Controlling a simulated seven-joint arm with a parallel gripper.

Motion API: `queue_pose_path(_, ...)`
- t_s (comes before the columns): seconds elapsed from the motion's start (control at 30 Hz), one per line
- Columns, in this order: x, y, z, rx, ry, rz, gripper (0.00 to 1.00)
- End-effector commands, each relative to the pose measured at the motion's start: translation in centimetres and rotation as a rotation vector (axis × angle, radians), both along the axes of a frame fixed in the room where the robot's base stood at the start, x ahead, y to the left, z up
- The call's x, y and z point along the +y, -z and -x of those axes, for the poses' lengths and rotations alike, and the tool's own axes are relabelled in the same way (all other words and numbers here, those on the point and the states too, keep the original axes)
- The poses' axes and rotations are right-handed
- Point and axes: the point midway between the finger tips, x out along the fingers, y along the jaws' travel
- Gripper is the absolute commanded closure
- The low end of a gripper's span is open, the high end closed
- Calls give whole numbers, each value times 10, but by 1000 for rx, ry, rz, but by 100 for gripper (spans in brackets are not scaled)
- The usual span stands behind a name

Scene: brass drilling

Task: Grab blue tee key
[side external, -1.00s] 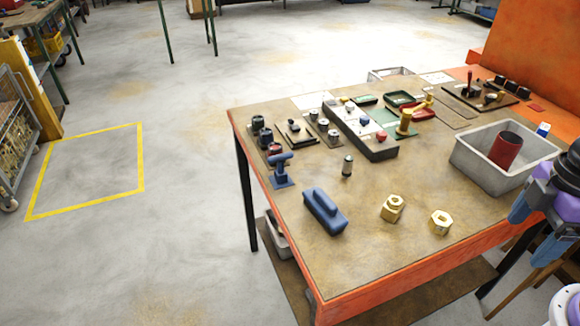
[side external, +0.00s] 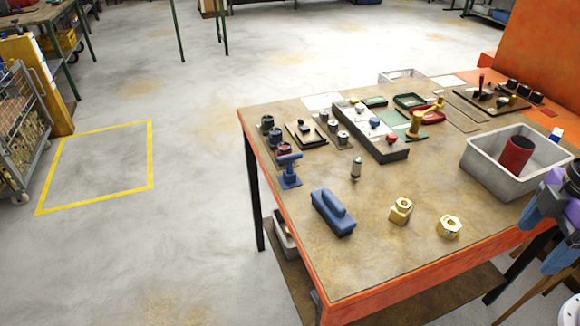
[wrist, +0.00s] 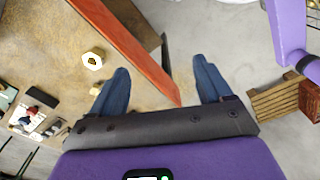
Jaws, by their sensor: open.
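The blue tee key (side external: 289,170) stands upright on a small blue base near the left edge of the workbench, its crossbar on top. A larger blue block with a raised handle (side external: 333,212) lies in front of it. My gripper (side external: 548,228) is at the right edge of the side view, beyond the bench's right side and far from the tee key. In the wrist view my gripper (wrist: 161,68) has its two blue fingers wide apart with nothing between them. The tee key is not recognisable in the wrist view.
Two brass nuts (side external: 401,210) (side external: 449,226) sit on the front of the bench (side external: 385,262). A grey bin (side external: 478,165) holding a red cylinder (side external: 516,155) stands at the right. A small metal cylinder (side external: 356,168) stands nearby.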

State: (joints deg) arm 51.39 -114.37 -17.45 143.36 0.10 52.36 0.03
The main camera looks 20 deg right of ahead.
Motion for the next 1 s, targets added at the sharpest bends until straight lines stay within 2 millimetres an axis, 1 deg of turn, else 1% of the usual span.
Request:
queue_pose_path(0.2, 0, 0, 0, 0, 0, 0, 21)
queue_pose_path(0.23, 0, 0, 0, 0, 0, 0, 18)
queue_pose_path(0.3, 0, 0, 0, 0, 0, 0, 0)
queue_pose_path(0.5, 0, 0, 0, 0, 0, -1, 0)
queue_pose_path(0.6, 8, 2, -4, 2, 10, -19, 0)
queue_pose_path(0.67, 20, 4, -10, 3, 21, -49, 0)
queue_pose_path(0.77, 53, 10, -27, 1, 62, -129, 0)
queue_pose_path(0.8, 70, 12, -36, -3, 85, -168, 0)
queue_pose_path(0.87, 96, 16, -52, -14, 127, -233, 0)
queue_pose_path(0.9, 112, 19, -62, -24, 155, -274, 0)
queue_pose_path(0.97, 136, 22, -79, -43, 200, -332, 0)
queue_pose_path(1.0, 152, 24, -91, -59, 232, -370, 0)
